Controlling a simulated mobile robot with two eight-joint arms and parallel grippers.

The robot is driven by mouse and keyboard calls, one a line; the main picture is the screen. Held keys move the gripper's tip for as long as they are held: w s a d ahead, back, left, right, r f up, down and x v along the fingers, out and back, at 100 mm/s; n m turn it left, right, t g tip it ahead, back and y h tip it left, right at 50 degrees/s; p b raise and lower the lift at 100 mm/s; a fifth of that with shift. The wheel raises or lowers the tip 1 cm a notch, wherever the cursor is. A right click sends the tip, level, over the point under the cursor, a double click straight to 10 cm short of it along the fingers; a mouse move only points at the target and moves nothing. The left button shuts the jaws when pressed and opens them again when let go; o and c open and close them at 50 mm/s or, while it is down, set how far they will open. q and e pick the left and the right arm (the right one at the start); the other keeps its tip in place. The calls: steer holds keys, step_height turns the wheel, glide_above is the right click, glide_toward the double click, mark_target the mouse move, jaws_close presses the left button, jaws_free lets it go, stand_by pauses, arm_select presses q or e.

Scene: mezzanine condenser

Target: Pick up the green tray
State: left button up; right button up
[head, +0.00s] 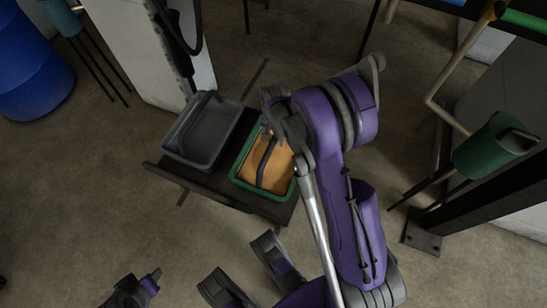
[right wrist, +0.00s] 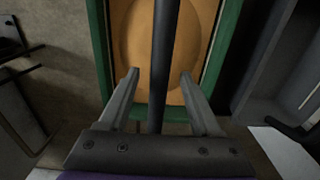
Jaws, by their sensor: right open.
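The green tray (head: 262,190) sits on a dark stand, with an orange surface inside and a dark bar (head: 266,163) across its middle. My right gripper (head: 268,128) is over the tray's far part, partly hidden by its own arm. In the right wrist view, the open right gripper (right wrist: 160,76) has one finger on each side of the dark bar (right wrist: 164,45), with gaps visible on both sides. The green tray's rim (right wrist: 230,45) shows there on both sides. A purple and dark part, seemingly my left gripper (head: 140,288), shows at the lower left; its jaws are unclear.
A grey tray (head: 203,130) stands left of the green one on the dark stand (head: 195,183). A pale pillar (head: 150,50) rises behind, and a blue barrel (head: 32,75) stands at far left. A dark post and green cylinder (head: 492,148) are at right.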

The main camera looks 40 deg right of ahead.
step_height(320, 180, down, 5)
steer(key=shift+r+b, duration=0.1)
steer(key=shift+b, duration=0.7)
jaws_close()
steer(key=shift+r, duration=0.1)
stand_by(0.6)
